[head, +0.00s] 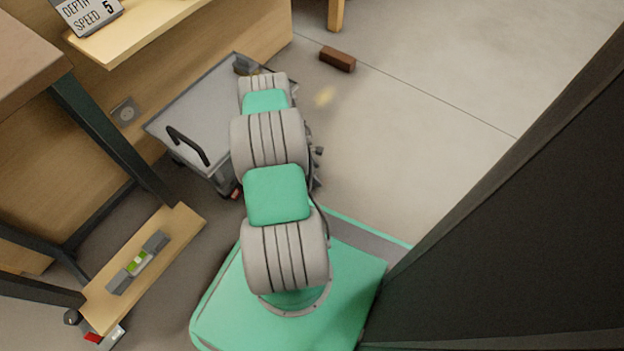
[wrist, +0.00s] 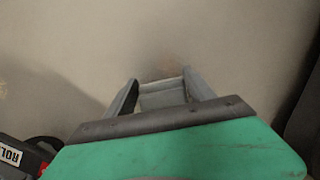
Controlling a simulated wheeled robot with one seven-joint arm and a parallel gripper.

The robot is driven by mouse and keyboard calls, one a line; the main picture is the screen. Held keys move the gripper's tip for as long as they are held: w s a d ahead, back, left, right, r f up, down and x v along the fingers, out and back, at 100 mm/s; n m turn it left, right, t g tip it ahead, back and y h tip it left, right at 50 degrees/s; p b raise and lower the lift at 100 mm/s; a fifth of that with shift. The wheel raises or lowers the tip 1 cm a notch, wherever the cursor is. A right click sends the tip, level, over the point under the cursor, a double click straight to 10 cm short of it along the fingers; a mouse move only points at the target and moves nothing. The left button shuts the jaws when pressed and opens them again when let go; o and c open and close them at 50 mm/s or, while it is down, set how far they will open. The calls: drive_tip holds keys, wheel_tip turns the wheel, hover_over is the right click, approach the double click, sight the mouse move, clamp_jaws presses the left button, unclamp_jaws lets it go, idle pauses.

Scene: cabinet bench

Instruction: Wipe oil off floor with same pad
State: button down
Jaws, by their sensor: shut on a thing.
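My gripper (wrist: 160,88) shows in the wrist view with a finger on each side of a grey, flat-faced pad (wrist: 163,96), and it is shut on it. The pad faces the pale floor; I cannot tell whether it touches. A faint brownish patch lies on the floor just beyond the pad in the wrist view. In the head view, a small yellowish oil spot (head: 325,96) is on the concrete floor, right of my arm's far end. My arm hides the gripper and pad in the head view.
A grey cart (head: 205,108) with a black handle stands left of my arm. A brown block (head: 338,59) lies on the floor beyond the oil spot. A spirit level (head: 138,262) rests on a low wooden board. A dark panel (head: 510,220) stands at right. Open floor lies between.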

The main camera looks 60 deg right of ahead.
drive_tip(key=shift+s+d, duration=0.2)
drive_tip(key=shift+d, duration=0.95)
drive_tip(key=shift+s+d, duration=0.15)
drive_tip(key=shift+d, duration=1)
drive_tip(key=shift+s+d, duration=0.2)
drive_tip(key=shift+d, duration=0.95)
wheel_tip(320, 180, up, 9)
drive_tip(key=p, duration=0.6)
drive_tip(key=shift+r, duration=0.1)
